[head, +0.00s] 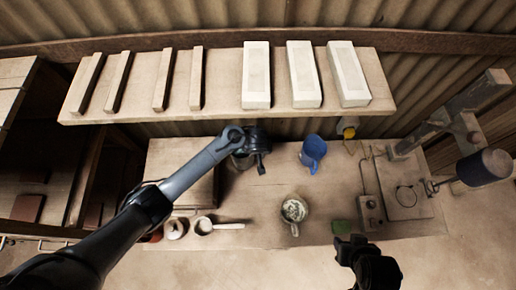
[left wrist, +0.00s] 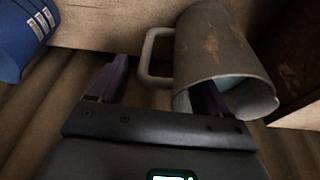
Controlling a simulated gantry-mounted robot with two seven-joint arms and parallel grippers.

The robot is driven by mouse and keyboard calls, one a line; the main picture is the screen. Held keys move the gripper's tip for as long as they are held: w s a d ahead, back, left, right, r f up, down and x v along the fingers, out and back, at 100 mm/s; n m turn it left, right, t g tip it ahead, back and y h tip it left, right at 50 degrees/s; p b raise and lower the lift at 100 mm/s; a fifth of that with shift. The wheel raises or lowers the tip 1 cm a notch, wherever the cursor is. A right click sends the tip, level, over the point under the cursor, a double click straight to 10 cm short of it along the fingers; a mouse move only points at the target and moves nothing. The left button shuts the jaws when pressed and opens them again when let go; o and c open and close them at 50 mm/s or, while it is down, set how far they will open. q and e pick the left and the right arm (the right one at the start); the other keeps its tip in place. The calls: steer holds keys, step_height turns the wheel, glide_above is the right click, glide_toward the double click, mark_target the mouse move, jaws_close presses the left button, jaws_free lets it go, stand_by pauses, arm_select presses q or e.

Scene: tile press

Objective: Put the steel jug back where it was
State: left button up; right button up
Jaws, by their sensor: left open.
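The steel jug (left wrist: 215,45) is grey and worn, with brown patches, and lies at a slant in the left wrist view. Its handle (left wrist: 150,60) points left and its mouth faces the camera. My left gripper (left wrist: 155,88) is open around the handle side. One finger is left of the handle, and the other overlaps the jug's mouth, seemingly inside it. In the head view my left gripper (head: 262,160) is over the back of the bench and mostly hides the jug (head: 243,161). My right gripper (head: 350,248) is at the bench's front edge, its jaws unclear.
A blue jug (head: 313,150) stands right of my left gripper. A mug with pale contents (head: 294,209) and a small pan (head: 204,225) are nearer the front. A shelf (head: 225,80) with pale blocks hangs behind. A press (head: 405,190) stands at right.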

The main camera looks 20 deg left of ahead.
arm_select(q)
steer(key=a+p+v, duration=0.1)
steer(key=p+v, duration=0.2)
steer(key=v, duration=0.9)
steer(key=s+a+r+m, duration=0.2)
steer(key=s+a, duration=0.3)
steer(key=s, duration=0.6)
steer(key=s+a+r+m, duration=0.3)
steer(key=s+a+r, duration=0.1)
steer(key=s, duration=0.8)
steer(key=shift+s+a+t+h, duration=0.2)
steer(key=shift+a+t+h, duration=0.1)
steer(key=shift+a+h, duration=0.15)
steer(key=shift+r, duration=0.1)
